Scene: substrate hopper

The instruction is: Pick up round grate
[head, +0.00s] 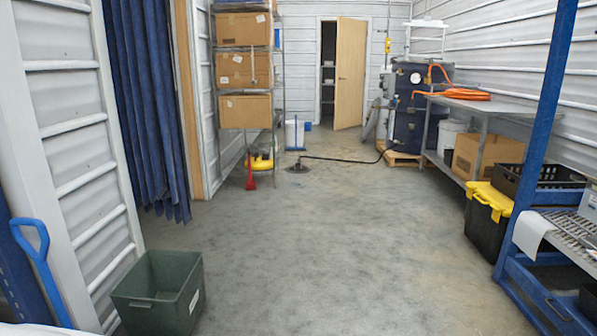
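A small dark round shape (297,168), which looks like the round grate, lies on the concrete floor far ahead, near the middle of the head view. It is too small to tell whether it sits in a drain or loose on the floor. A dark hose (340,160) runs along the floor from its side toward the dark blue tank unit (410,115) at the back right. Neither of my grippers is in view.
A green bin (160,290) stands at the near left. A yellow item (260,162) and a red one (250,172) are by the shelf with boxes (244,70). A metal table (480,105) and a yellow-lidded black tote (487,215) line the right. The middle floor is clear.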

